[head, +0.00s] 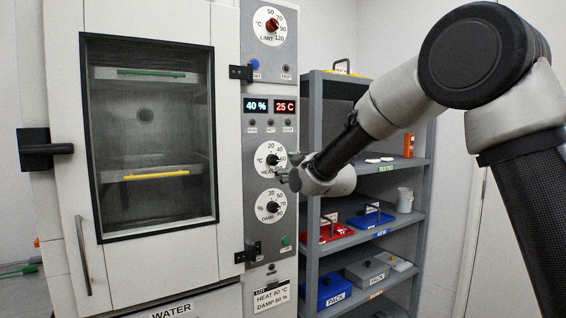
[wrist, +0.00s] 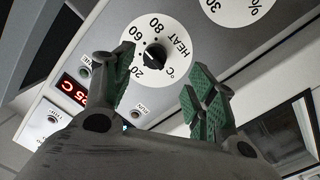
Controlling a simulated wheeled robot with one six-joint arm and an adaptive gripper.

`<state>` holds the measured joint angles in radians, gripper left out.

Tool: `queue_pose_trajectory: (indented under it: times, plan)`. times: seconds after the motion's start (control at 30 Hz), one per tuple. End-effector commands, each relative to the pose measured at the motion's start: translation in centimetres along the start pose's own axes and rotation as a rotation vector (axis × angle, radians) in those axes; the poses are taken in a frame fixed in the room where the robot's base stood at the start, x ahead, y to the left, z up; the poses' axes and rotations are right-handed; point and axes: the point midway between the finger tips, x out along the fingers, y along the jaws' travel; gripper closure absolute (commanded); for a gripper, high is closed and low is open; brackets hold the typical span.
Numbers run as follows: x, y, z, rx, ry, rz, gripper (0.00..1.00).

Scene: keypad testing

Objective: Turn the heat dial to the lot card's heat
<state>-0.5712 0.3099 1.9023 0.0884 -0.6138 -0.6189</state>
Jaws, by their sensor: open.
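The heat dial (head: 263,150) is a white round plate with a black knob (wrist: 155,53) on the oven's control column. In the wrist view its plate (wrist: 178,66) shows 20, 60 and 80; the knob's exact setting is hard to read. The lot card (head: 270,296), low on the column, appears to read heat 80 °C and damp 90 %. My gripper (head: 290,172) is just right of the heat dial in the head view. In the wrist view my gripper (wrist: 161,85) is open and empty, its green-padded fingers spread on either side below the knob, apart from it.
The damp dial (head: 272,205) sits just below, and the limit dial (head: 269,25) higher up. Displays (head: 270,105) show 40 % and 25 C, with small buttons beneath. A grey shelf (head: 312,215) with trays stands close on the right. The oven door (head: 150,245) is shut.

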Motion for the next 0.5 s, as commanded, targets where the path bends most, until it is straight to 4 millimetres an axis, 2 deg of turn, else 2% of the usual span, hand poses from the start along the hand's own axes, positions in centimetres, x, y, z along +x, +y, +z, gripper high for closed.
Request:
queue_pose_trajectory:
  times: [0.17, 0.5]
  plan:
    - [1.0, 0.5, -0.7, -0.041, 0.027, 0.020, 0.43]
    - [6.4, 0.6, -0.7, -0.040, 0.025, 0.019, 0.43]
